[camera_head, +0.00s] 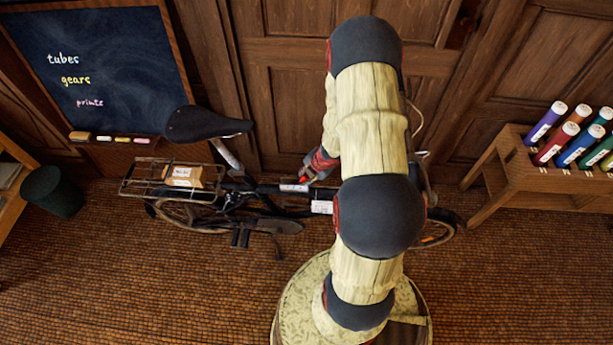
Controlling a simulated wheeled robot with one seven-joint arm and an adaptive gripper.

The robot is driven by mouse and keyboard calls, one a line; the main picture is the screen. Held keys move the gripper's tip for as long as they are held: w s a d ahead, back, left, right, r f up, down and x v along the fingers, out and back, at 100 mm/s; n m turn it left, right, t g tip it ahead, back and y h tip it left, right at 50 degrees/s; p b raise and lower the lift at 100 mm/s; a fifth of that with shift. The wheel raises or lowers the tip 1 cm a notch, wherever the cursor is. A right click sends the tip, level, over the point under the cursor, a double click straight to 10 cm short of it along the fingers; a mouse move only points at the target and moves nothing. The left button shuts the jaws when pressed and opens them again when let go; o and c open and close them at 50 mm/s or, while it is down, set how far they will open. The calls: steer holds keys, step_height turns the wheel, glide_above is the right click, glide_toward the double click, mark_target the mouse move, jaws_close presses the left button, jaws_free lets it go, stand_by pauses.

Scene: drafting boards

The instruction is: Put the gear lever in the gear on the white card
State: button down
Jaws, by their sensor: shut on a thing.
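A dark bicycle (227,208) stands along the wooden wall. Two white cards with dark marks sit along its frame: one on the upper tube (294,188) and one lower and to the right (322,207). Their writing is too small to read. My gripper (307,177) reaches down behind my arm to the frame, just above the right end of the upper card. It is shut on a small red piece (303,180), which appears to be the gear lever. The lever's position against any gear marks cannot be made out. My arm hides much of the bicycle's front.
A rear rack (140,188) holds a cardboard box (184,177). A blackboard (95,60) leans at the left above a dark bin (52,192). A wooden stand (515,165) with several coloured tubes is at the right. The brown floor in front is clear.

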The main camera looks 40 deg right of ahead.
mark_target(298, 182)
steer(key=shift+r, duration=0.1)
stand_by(0.3)
steer(key=shift+w+a+r+g+h+p, duration=0.4)
steer(key=shift+w+a+g+p, duration=0.1)
steer(key=shift+p, duration=0.4)
steer(key=p, duration=0.1)
steer(key=w+a+g+h+p, duration=0.1)
steer(key=shift+w+r+n+g+p, duration=0.15)
steer(key=shift+r+n+g+p, duration=0.05)
steer(key=shift+n+g+p, duration=0.15)
steer(key=shift+w+a+g+h+p, duration=0.5)
steer(key=shift+w+g+h+p, duration=0.25)
steer(key=shift+p, duration=0.4)
steer(key=shift+w+a+f+g+h+p, duration=0.1)
steer(key=shift+w+a+g+h+p, duration=0.4)
steer(key=shift+p, duration=0.45)
steer(key=shift+s+d, duration=0.1)
steer(key=shift+s, duration=0.05)
